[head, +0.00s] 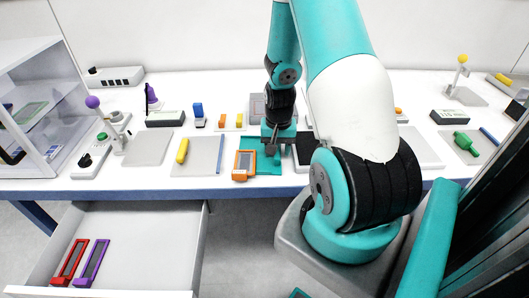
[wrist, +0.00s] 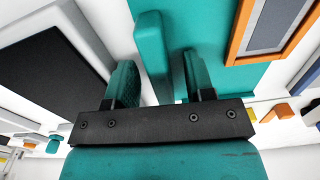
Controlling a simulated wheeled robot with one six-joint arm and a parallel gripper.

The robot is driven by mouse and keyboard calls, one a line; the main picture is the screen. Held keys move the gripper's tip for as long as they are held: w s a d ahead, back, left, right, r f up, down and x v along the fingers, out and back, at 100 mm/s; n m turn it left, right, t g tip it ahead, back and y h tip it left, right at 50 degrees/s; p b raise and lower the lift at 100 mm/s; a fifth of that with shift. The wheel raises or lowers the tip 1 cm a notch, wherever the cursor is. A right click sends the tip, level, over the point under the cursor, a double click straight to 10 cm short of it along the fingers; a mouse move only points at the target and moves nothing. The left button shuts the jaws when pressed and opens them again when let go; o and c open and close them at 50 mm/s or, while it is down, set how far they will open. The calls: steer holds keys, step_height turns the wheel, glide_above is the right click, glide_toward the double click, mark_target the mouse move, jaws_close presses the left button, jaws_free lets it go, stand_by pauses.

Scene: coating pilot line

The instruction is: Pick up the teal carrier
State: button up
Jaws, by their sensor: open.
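My gripper (head: 274,148) points down over the front middle of the table, with its jaws apart in the wrist view (wrist: 158,62). A teal upright bar (wrist: 150,45) shows between the two fingers, closer to the left one; I see no clear contact. A flat teal surface (wrist: 222,78) lies to its right; it also shows under my gripper in the head view (head: 264,168). I cannot tell whether bar and surface are one piece, the teal carrier. Another teal-edged thing (head: 299,293) is mostly cut off at the bottom edge.
An orange-framed carrier (head: 244,163) lies at the teal surface's edge, close left of my gripper. A dark panel in a pale frame (wrist: 45,70) lies on the other side. The open drawer (head: 140,245) holds a red carrier (head: 69,262) and a purple carrier (head: 92,263).

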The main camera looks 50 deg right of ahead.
jaws_close()
steer(key=shift+r, duration=0.1)
